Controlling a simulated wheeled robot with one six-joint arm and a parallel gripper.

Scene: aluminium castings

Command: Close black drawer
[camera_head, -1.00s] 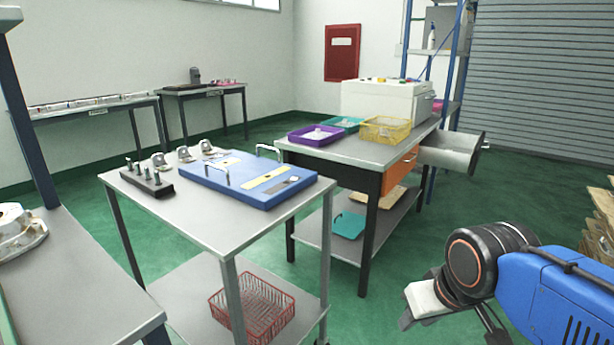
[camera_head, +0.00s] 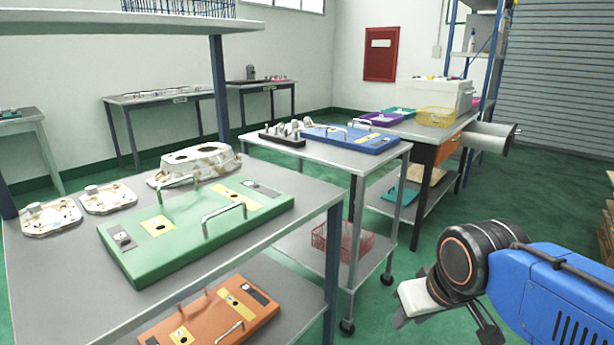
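A grey metal box (camera_head: 485,141), probably a pulled-out drawer seen from its side, sticks out to the right from the far workbench (camera_head: 428,129). Its front is nearly edge-on, so I cannot tell that it is black. An orange drawer front (camera_head: 446,149) sits flush beside it in the same bench. My gripper (camera_head: 440,310) is at the lower right, in the air, far from the bench. Its fingers are small and partly hidden, and I see nothing held.
A near bench with a green fixture plate (camera_head: 190,228) fills the left, with an orange plate (camera_head: 215,315) below. A wheeled cart with a blue plate (camera_head: 350,138) and a red basket (camera_head: 342,242) stands between. Green floor (camera_head: 530,200) is open at right, with wooden pieces at the edge.

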